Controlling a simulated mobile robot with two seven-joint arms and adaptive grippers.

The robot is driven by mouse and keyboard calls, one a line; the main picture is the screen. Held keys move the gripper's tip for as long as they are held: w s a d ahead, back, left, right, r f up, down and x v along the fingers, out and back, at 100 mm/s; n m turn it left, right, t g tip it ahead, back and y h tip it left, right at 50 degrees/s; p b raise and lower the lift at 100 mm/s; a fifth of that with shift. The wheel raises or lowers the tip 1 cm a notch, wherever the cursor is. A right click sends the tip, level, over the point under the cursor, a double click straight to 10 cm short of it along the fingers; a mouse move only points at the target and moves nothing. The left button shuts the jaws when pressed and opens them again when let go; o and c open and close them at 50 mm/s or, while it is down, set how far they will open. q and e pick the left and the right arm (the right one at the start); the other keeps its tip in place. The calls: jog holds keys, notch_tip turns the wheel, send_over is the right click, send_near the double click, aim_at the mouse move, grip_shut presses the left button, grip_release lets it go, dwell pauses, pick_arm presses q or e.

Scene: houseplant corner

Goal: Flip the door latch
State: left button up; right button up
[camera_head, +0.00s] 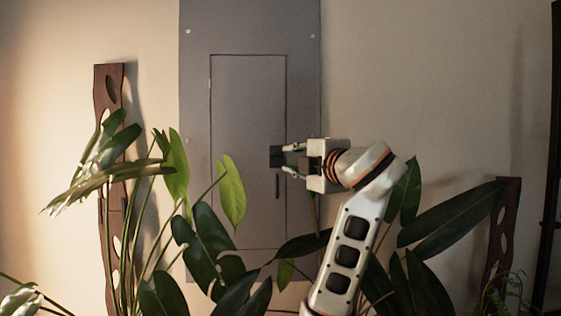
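A grey panel (195,110) is on the wall, with a narrow grey door (245,95) set in it. A dark latch (276,157) sits near the door's right edge, and a dark vertical slot or handle (277,187) is just below it. My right gripper (285,159) comes in from the right with its fingers spread, one above the other, at the latch. I cannot tell whether the fingertips touch the latch. The door looks closed. My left gripper is not in view.
Broad-leaved plants (205,245) stand in front of the panel's lower part, and more leaves (450,215) surround my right arm. A dark wooden slat (109,85) is at the left, another (503,225) at the right. The wall at upper right is clear.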

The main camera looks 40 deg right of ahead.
aim_at(278, 157)
jog(key=w, duration=0.4)
jog(key=w+d, duration=0.1)
jog(key=w, duration=0.1)
jog(key=shift+w, duration=0.1)
grip_shut()
